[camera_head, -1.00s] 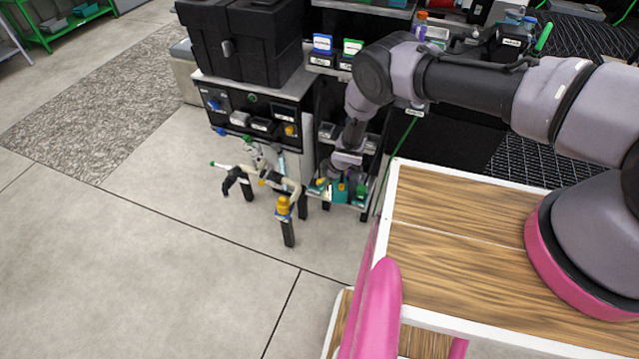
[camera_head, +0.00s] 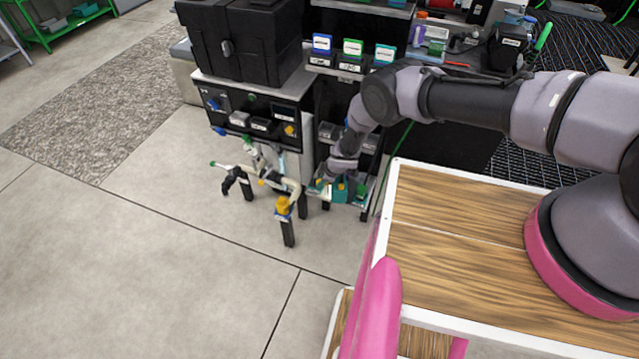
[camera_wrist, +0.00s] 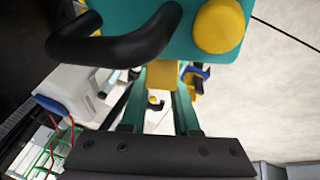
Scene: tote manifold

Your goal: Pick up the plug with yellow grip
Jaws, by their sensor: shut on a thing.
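My gripper (camera_wrist: 162,92) shows in the wrist view with two teal fingers closed on a small yellow block, the yellow grip of the plug (camera_wrist: 162,74). The grip's far end meets or passes under a teal block (camera_wrist: 180,45); I cannot tell whether it is inside it. The rest of the plug is hidden. The teal block carries a round yellow knob (camera_wrist: 219,26) and a bent black handle (camera_wrist: 115,42). In the head view, my gripper is low by the small shelf beside the black cabinet, too small to make out its fingers.
A black cabinet (camera_head: 258,105) with knobs stands left of my arm. A frame of pale pipes with a yellow-topped post (camera_head: 284,208) stands in front of it. A white box (camera_wrist: 78,90) and thin red wires lie left in the wrist view. Open floor (camera_head: 150,270) spreads left.

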